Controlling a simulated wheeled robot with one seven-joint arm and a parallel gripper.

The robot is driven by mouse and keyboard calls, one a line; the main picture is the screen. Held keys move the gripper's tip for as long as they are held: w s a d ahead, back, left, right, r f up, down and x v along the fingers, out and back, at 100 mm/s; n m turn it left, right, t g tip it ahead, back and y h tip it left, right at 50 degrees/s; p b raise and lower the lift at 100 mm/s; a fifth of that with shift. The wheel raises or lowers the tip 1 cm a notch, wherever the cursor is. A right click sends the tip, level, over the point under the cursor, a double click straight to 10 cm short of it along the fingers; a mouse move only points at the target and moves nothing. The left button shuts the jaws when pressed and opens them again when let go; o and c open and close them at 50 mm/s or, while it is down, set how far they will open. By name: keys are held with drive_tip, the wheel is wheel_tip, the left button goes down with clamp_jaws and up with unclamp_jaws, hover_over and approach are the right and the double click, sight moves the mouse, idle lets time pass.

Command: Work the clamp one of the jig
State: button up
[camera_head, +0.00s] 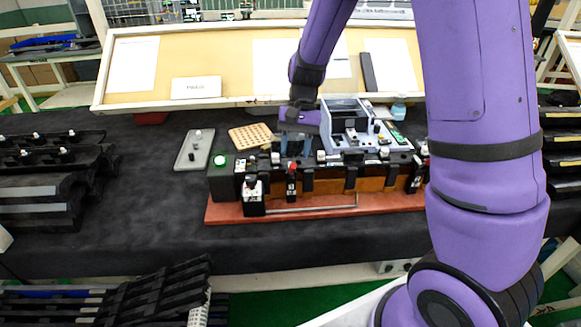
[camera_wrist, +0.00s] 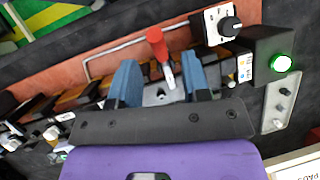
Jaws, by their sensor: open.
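The jig is a long black fixture with a brown strip, on a red-brown base (camera_head: 310,211), also seen in the wrist view (camera_wrist: 110,62). A clamp with a red-tipped lever (camera_head: 291,178) stands near its left end; I take it as clamp one. In the wrist view its red handle (camera_wrist: 156,40) rises from a metal foot. My gripper (camera_head: 296,144) is open, its blue fingers apart, just behind this clamp in the head view. In the wrist view my gripper (camera_wrist: 160,82) has one finger on each side of the clamp's foot. I cannot tell whether they touch it.
A lit green button (camera_head: 219,161) sits on a black box at the jig's left end. A black dial on a white plate (camera_wrist: 222,25) is near the clamp. A grey box (camera_head: 345,116) stands behind the jig.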

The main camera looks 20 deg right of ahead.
sight(293, 172)
drive_tip(key=shift+x, duration=2.5)
drive_tip(key=shift+d, duration=0.1)
clamp_jaws()
